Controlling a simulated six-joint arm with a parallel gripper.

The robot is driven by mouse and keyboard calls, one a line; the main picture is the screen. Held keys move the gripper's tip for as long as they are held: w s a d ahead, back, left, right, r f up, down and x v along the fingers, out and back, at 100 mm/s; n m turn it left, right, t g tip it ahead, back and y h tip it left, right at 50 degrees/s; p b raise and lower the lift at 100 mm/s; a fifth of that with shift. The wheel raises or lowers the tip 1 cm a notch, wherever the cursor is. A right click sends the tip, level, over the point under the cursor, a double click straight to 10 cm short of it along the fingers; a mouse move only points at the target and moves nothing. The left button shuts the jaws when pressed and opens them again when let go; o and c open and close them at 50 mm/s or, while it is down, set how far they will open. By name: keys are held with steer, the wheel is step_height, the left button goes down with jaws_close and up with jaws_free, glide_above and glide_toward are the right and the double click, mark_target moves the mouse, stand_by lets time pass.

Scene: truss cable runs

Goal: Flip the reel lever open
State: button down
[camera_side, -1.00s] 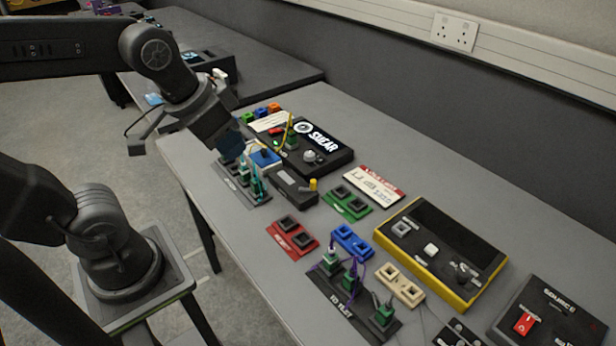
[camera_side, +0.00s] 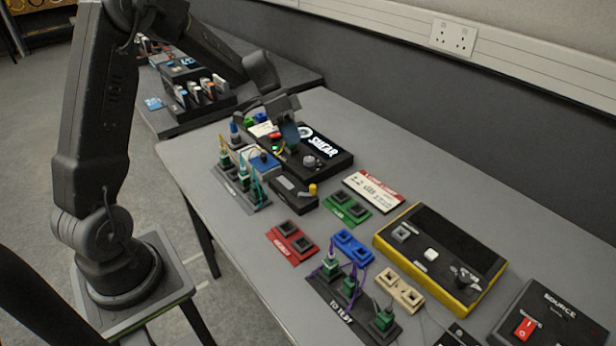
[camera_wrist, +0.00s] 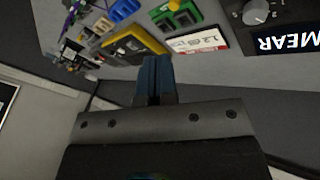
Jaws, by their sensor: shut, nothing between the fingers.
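My gripper (camera_side: 289,135) hangs over the left part of the black box lettered SMEAR (camera_side: 334,160), with its blue fingers pointing down. In the wrist view the two blue fingers (camera_wrist: 153,78) are together with nothing between them. I cannot tell for sure which part is the reel lever. A small dark box (camera_side: 291,195) with a yellow lever-like piece (camera_side: 312,189) at its right end sits in front of the SMEAR box, apart from my gripper. The gripper hides part of the SMEAR box; whether the fingertips touch it is unclear.
A plug strip (camera_side: 238,190) with green plugs and cables stands left of the small box. Green (camera_side: 347,209), red (camera_side: 292,241) and blue (camera_side: 353,246) socket blocks lie nearer. A yellow-edged box (camera_side: 441,257) is at right. A wall (camera_side: 420,115) runs behind the table.

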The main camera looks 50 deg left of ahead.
steer(key=w+a+f+h, duration=0.1)
steer(key=w+a+f, duration=0.1)
steer(key=f, duration=0.3)
steer(key=shift+a+m, duration=0.3)
steer(key=shift+a, duration=0.5)
steer(key=shift+d, duration=0.1)
steer(key=x, duration=1)
steer(key=shift+r, duration=0.1)
